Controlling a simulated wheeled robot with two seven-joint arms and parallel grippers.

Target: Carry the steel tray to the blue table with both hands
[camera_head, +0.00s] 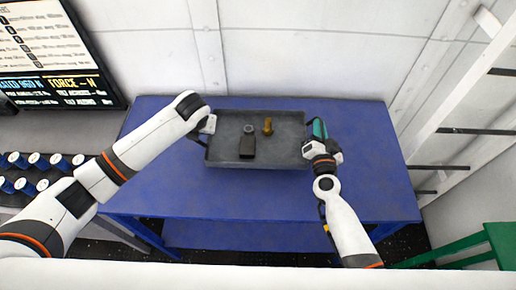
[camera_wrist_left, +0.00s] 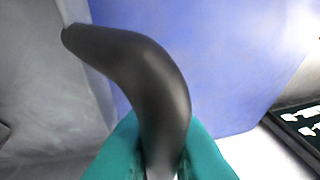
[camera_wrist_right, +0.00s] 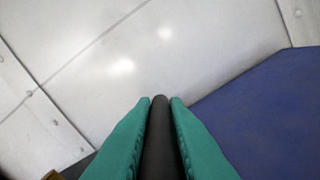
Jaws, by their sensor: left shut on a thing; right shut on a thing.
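The grey steel tray (camera_head: 285,155) is over the back middle of the blue table (camera_head: 375,185); I cannot tell whether it touches the top. On it are a dark block (camera_head: 247,146), a small grey round part (camera_head: 249,129) and a brass-coloured piece (camera_head: 267,126). My left gripper (camera_head: 208,128) is at the tray's left side, shut on its dark curved handle (camera_wrist_left: 150,80). My right gripper (camera_head: 320,135) is at the right side, shut on the other dark handle (camera_wrist_right: 159,130), between green fingers. In the head view the left fingers are mostly hidden.
A bench at the left holds several blue-and-white cylinders (camera_head: 38,160) below a wall screen (camera_head: 60,55). A white ladder-like frame (camera_head: 450,100) stands at the right, and a green piece of furniture (camera_head: 500,240) at the lower right. The table's front and right are clear.

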